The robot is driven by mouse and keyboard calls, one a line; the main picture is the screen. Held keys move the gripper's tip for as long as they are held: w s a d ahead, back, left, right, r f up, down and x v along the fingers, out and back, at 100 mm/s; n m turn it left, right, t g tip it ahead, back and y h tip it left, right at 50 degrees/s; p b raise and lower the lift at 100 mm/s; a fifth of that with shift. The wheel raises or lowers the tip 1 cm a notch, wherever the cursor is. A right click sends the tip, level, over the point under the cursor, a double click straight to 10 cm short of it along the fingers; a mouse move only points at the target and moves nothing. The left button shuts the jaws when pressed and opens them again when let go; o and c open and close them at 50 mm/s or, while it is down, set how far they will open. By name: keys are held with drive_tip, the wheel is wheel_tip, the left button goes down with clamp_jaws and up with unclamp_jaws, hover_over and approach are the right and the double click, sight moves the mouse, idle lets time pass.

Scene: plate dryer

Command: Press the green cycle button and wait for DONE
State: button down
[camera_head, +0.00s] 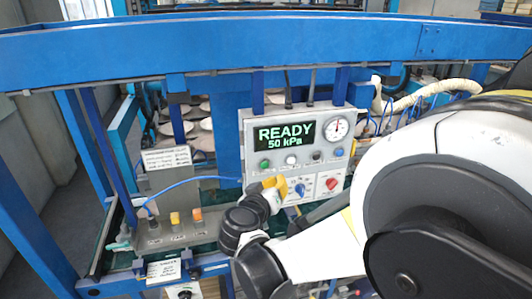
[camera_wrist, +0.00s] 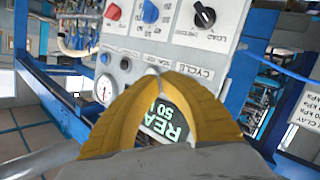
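The green cycle button (camera_head: 265,163) is at the left end of a button row on a grey control panel (camera_head: 250,128). The display (camera_head: 286,135) above it reads READY, 50 kPa. My gripper (camera_head: 279,184) is just below the row in the head view, in front of the panel's lower left. In the wrist view, the yellow fingers (camera_wrist: 170,76) meet at the tips with nothing visible between them. They partly cover the display (camera_wrist: 166,120). The CYCLE label (camera_wrist: 206,73) shows beside the tips; the green button is hidden there. I cannot tell whether the tips touch the panel.
A black LOAD knob (camera_wrist: 204,15), a blue knob (camera_head: 298,190) and a red knob (camera_head: 331,183) sit below the buttons. A pressure gauge (camera_head: 337,128) is at upper right. A blue frame beam (camera_head: 210,42) crosses above. A blue hose (camera_head: 190,182) runs left of the panel.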

sight(274, 165)
drive_tip(key=shift+w+a, duration=0.2)
drive_tip(key=shift+w, duration=0.5)
drive_tip(key=shift+w+a, duration=0.2)
drive_tip(key=shift+w, duration=0.55)
drive_tip(key=shift+w+a, duration=0.2)
drive_tip(key=shift+w, duration=0.5)
drive_tip(key=shift+w+a+b, duration=0.15)
drive_tip(key=shift+w+b, duration=0.2)
drive_tip(key=shift+w, duration=0.05)
drive_tip(key=shift+w+a, duration=0.15)
drive_tip(key=shift+w, duration=0.3)
idle(0.3)
idle(0.4)
drive_tip(key=shift+s+d+b, duration=0.3)
drive_tip(key=shift+s, duration=0.6)
drive_tip(key=s, duration=0.2)
drive_tip(key=s+d, duration=0.1)
drive_tip(key=s, duration=0.1)
drive_tip(key=shift+s+d+b, duration=0.15)
drive_tip(key=shift+s+b, duration=0.15)
drive_tip(key=shift+s, duration=0.05)
